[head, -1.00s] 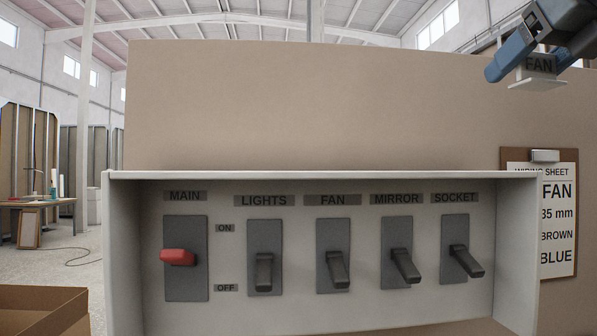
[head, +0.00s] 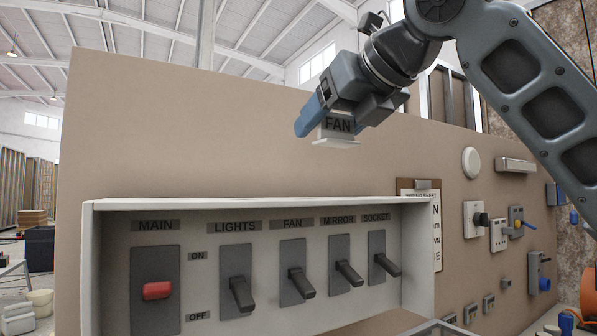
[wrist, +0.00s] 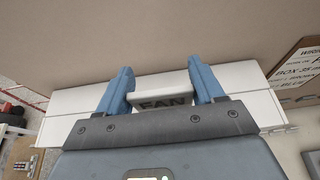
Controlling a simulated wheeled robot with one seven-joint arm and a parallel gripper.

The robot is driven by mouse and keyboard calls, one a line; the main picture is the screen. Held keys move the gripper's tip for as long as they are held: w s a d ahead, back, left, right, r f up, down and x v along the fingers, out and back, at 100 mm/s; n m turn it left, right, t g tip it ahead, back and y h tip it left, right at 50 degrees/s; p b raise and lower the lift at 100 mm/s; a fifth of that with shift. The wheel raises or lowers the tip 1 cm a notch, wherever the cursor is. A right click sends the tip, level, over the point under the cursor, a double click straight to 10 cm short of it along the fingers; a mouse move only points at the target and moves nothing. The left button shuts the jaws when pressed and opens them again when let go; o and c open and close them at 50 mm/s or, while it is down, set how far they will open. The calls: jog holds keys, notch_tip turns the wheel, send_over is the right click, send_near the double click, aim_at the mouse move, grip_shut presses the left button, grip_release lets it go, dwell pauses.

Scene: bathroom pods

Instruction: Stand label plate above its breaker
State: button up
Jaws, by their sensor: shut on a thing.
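My gripper (head: 318,126) is shut on the label plate (head: 338,126), a small pale stand with FAN in dark letters. It holds the plate upright in the air, above the box top near MIRROR and SOCKET in the head view. In the wrist view the plate (wrist: 163,101) sits between the two blue fingers, over the pale box top. The breaker box (head: 240,204) is open-fronted with a flat top ledge. The FAN breaker (head: 291,262) is in the middle of the row, under a printed FAN label. The ledge's upper surface is barely visible in the head view.
A tan panel (head: 170,130) rises behind the box. The MAIN breaker (head: 140,289) has a red lever; LIGHTS, MIRROR and SOCKET have black ones. A wiring sheet (head: 436,250) hangs right of the box, partly hidden. The ledge looks clear in the wrist view.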

jog(key=s+a+f, duration=0.3)
jog(key=shift+a, duration=0.25)
jog(key=shift+s+f+p, duration=0.1)
jog(key=shift+f+p, duration=0.3)
jog(key=shift+f, duration=1.6)
jog(key=shift+f, duration=0.15)
jog(key=o, duration=1)
jog(key=shift+s+r, duration=0.1)
jog(key=shift+r, duration=0.1)
jog(key=b+v, duration=0.1)
jog(key=v, duration=1)
jog(key=shift+s+d+r, duration=0.15)
jog(key=shift+s+d, duration=0.05)
jog(key=shift+s, duration=0.1)
